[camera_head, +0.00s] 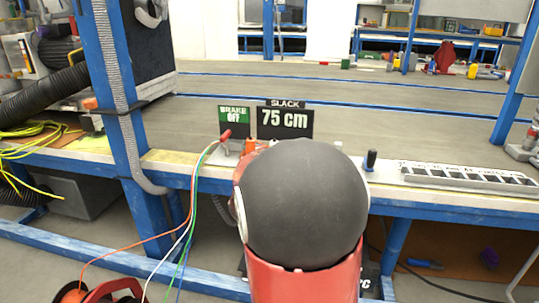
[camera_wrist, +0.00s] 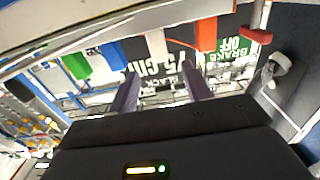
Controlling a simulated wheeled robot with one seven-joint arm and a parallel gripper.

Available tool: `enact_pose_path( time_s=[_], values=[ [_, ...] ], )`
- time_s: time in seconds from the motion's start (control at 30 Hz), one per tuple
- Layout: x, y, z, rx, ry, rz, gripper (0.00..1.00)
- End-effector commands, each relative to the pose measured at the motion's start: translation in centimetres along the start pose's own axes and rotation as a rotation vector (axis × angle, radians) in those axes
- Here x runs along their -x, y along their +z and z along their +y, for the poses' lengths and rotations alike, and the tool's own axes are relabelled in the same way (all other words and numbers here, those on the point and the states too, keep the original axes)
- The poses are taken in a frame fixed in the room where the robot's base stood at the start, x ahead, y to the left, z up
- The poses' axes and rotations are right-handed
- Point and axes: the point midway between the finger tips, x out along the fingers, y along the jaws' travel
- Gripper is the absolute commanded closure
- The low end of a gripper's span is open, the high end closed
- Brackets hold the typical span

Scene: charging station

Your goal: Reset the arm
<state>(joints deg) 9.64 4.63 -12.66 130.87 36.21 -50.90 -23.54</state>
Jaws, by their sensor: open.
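My gripper (camera_wrist: 160,92) shows in the wrist view with its two dark fingers apart. Nothing is seen between the fingertips, and the black sign (camera_wrist: 152,62) lies beyond them, upside down. In the head view my red and dark rounded arm link fills the lower middle and hides the gripper. Colored connectors show in the wrist view in front of the fingers: green (camera_wrist: 76,64), blue (camera_wrist: 113,54), white (camera_wrist: 157,44) and orange (camera_wrist: 206,34). They look apart from the fingers.
A bench with a blue frame (camera_head: 70,160) crosses the head view. On it stand the "BRAKE OFF" sign (camera_head: 233,121), the "SLACK 75 cm" sign (camera_head: 285,123) and a slotted tray (camera_head: 468,178). Colored cables (camera_head: 190,215) hang toward a red reel (camera_head: 100,292). A blue post (camera_head: 113,100) stands left.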

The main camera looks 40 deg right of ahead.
Motion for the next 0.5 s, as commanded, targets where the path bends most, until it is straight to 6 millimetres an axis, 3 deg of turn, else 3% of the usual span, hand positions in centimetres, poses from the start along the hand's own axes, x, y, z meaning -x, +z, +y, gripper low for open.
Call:
enact_pose_path(
  time_s=[0.37,0.5],
  values=[
    [0.0,0.0,0.0,-0.001,-0.002,-0.001,0.52],
    [1.1,-0.3,-1.6,-0.023,-0.075,-0.045,0.52]
  ],
)
